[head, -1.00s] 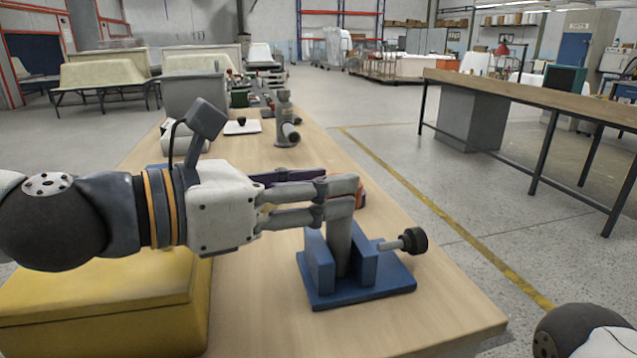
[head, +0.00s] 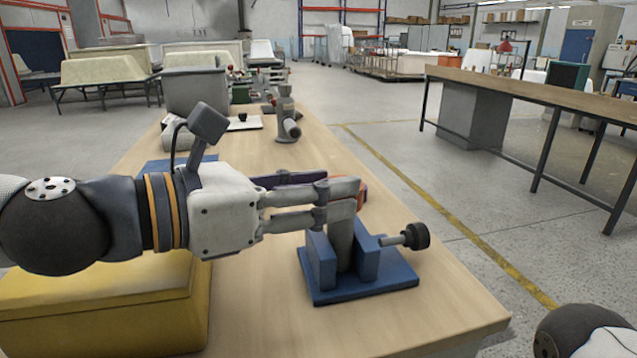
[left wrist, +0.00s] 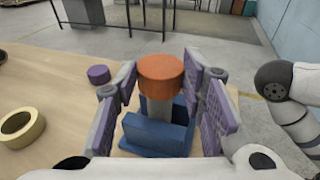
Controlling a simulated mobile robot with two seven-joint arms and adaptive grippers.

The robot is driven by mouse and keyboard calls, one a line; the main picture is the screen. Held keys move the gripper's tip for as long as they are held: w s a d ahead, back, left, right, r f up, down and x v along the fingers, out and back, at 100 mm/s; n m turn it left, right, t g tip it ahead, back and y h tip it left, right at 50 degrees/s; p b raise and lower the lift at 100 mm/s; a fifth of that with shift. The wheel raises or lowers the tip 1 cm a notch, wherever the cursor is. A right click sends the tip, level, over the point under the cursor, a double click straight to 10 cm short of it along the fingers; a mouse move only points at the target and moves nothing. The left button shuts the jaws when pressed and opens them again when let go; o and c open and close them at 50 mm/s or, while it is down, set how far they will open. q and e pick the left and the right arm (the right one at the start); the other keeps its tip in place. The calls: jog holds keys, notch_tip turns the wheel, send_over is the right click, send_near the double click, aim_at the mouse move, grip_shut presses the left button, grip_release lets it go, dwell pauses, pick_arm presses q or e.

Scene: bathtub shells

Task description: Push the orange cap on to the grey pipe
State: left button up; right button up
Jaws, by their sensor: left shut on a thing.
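The orange cap (left wrist: 160,72) sits over the upper end of the grey pipe (left wrist: 159,108) in the left wrist view. In the head view only a sliver of the cap (head: 363,195) shows behind the fingers. The grey pipe (head: 340,243) stands upright in a blue holder (head: 360,289) with a black knob (head: 415,236) at its right. My left gripper (head: 343,199) is shut on the cap, its purple pads on either side of it. How far the cap covers the pipe cannot be told. My right gripper is out of view.
A yellow box (head: 110,310) stands on the wooden table at the front left. A purple disc (left wrist: 98,74) and a yellow ring (left wrist: 20,129) lie left of the holder in the wrist view. A grey fitting (head: 285,115) stands farther back.

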pick_arm(q)
jog(key=shift+f, duration=0.6)
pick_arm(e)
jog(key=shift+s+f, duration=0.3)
pick_arm(q)
jog(key=o, duration=1)
jog(key=shift+c, duration=0.2)
jog(key=shift+o, duration=0.6)
jog(key=o, duration=0.4)
jog(key=shift+c, duration=0.2)
notch_tip(320, 180, up, 7)
jog(key=p, duration=0.3)
jog(key=shift+p, duration=0.35)
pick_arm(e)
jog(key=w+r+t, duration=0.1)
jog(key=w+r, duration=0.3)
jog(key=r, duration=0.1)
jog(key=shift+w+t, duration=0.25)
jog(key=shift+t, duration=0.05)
